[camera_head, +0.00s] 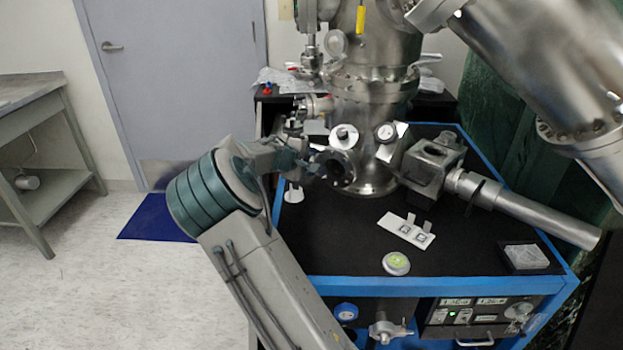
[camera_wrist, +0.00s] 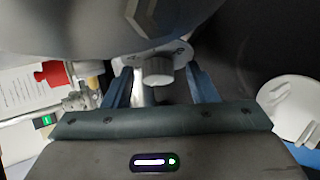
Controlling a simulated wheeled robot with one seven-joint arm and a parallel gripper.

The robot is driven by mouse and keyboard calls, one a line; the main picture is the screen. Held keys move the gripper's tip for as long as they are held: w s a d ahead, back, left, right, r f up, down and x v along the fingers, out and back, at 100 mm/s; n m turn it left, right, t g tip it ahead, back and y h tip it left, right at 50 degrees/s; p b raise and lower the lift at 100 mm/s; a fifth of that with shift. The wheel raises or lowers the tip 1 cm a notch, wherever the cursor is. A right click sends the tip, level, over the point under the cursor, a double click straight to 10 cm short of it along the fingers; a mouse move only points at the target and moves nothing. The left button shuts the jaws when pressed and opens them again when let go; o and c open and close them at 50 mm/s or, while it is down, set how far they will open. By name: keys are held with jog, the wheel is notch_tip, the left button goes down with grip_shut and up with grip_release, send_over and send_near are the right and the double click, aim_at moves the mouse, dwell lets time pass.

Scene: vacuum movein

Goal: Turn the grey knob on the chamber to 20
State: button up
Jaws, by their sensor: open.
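The chamber (camera_head: 372,100) is a shiny metal vessel standing on the black bench top. In the wrist view a short grey ridged knob (camera_wrist: 158,71) sits on a pale plate between my two fingers. My gripper (camera_wrist: 160,86) is open, with one dark blue finger on each side of the knob; both appear apart from it. In the head view my gripper (camera_head: 318,163) is at the chamber's left side, and the knob between its fingers cannot be made out there. Two round dial-like parts, left (camera_head: 343,137) and right (camera_head: 386,132), show on the chamber front. No scale number is readable.
A metal block with a long tube (camera_head: 520,212) juts right from the chamber. A white plate (camera_head: 405,231), a round green-topped disc (camera_head: 396,263) and a clear box (camera_head: 526,257) lie on the bench top (camera_head: 330,250). A red part (camera_wrist: 54,73) is left in the wrist view.

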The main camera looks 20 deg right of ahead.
jog(key=shift+a+r+p, duration=0.1)
jog(key=shift+r+p, duration=0.5)
jog(key=shift+p, duration=0.4)
jog(key=shift+n+g+y+p, duration=0.3)
jog(key=shift+n+y+p, duration=0.15)
jog(key=shift+p, duration=0.6)
jog(key=n+p, duration=0.1)
jog(key=p, duration=0.4)
jog(key=shift+g, duration=0.3)
jog(key=b+v, duration=0.1)
jog(key=v, duration=1.3)
jog(key=s+r+m+g+y+p, duration=0.1)
jog(key=s+r+m+y, duration=0.1)
jog(key=s, duration=0.9)
jog(key=s+r+m+g+y+p, duration=0.1)
jog(key=s+r+m+y, duration=0.2)
jog(key=s, duration=0.9)
jog(key=shift+a+r+m+g+y, duration=0.3)
jog(key=shift+a+m+y, duration=0.1)
jog(key=shift+m+y, duration=0.7)
